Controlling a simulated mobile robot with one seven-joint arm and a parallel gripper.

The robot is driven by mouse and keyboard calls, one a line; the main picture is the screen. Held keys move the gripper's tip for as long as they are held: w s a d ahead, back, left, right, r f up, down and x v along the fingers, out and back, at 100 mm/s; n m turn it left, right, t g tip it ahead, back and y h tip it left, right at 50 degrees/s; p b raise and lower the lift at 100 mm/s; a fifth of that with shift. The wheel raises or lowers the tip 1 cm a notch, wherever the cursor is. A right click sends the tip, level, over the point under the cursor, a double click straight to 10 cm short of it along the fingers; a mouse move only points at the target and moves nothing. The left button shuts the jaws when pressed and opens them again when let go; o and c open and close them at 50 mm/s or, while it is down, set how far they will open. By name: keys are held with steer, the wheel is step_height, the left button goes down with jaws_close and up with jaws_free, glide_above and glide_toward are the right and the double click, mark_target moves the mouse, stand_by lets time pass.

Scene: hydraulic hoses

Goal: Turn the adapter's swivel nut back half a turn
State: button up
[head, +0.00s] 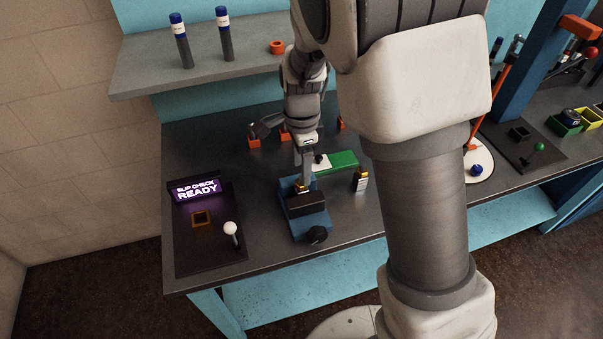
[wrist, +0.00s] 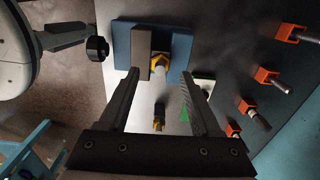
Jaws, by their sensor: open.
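The adapter with its yellow, brass-coloured swivel nut (wrist: 160,58) stands in the blue vise (wrist: 180,45), beside the grey jaw; a pale stem shows below the nut in the wrist view. In the head view the vise (head: 312,226) sits near the bench's front edge, and the nut is a small gold patch (head: 301,187), partly hidden. My gripper (wrist: 160,74) is open, its two fingers apart on either side of the adapter's line. Whether they touch the nut I cannot tell. In the head view my gripper (head: 304,180) points down at the vise.
A black-and-gold fitting (head: 361,179) stands right of the vise. A green-and-white plate (head: 342,162) and orange holders (head: 254,142) lie behind. The lit sign reads "SLIP CHECK READY" (head: 197,188); a white-knobbed lever (head: 231,230) stands left of the vise.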

steer(key=shift+f, duration=2.05)
jaws_close()
